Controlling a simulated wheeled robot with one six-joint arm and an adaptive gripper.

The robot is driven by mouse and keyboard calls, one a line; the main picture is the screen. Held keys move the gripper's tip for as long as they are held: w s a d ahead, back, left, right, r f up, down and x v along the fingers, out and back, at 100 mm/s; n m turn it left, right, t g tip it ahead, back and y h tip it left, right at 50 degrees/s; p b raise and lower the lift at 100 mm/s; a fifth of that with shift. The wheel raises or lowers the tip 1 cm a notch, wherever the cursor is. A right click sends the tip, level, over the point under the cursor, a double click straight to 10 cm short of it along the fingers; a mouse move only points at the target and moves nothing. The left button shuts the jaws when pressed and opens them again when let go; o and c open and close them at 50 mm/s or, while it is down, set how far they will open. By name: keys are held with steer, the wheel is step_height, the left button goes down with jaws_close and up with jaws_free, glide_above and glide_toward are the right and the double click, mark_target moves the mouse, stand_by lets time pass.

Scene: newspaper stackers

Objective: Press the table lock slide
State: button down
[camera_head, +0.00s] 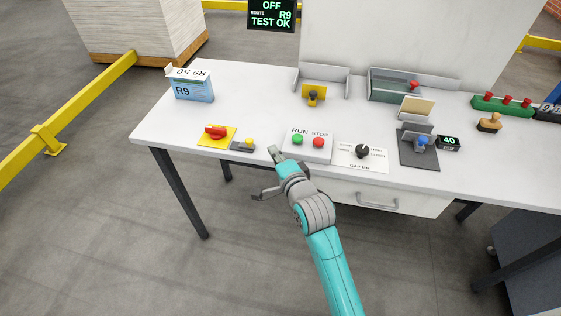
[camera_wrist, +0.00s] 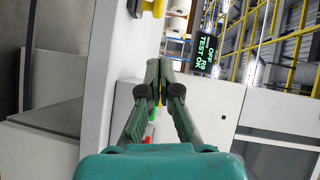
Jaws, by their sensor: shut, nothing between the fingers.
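My gripper (camera_head: 275,153) is shut and empty at the table's front edge. It is to the right of the slide and apart from it, just left of the RUN/STOP panel. In the wrist view my closed fingers (camera_wrist: 159,68) hide part of the table behind them.
A red rotary switch (camera_head: 215,133) on a yellow plate is left of the slide. The RUN/STOP box (camera_head: 307,152) and a black dial (camera_head: 362,151) are to the right. A blue R9 box (camera_head: 193,88) stands farther back. The table's middle (camera_head: 265,105) is clear.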

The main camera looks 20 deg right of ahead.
mark_target(246, 143)
steer(key=w, duration=0.1)
steer(key=w+a, duration=0.1)
steer(key=w, duration=0.1)
steer(key=w+a+f, duration=0.1)
steer(key=shift+w, duration=0.3)
steer(key=shift+w+a+f, duration=0.1)
steer(key=shift+w+a, duration=0.25)
steer(key=shift+w, duration=0.1)
steer(key=shift+a, duration=0.1)
steer(key=w+a, duration=0.2)
steer(key=a, duration=0.1)
steer(key=shift+w, duration=0.2)
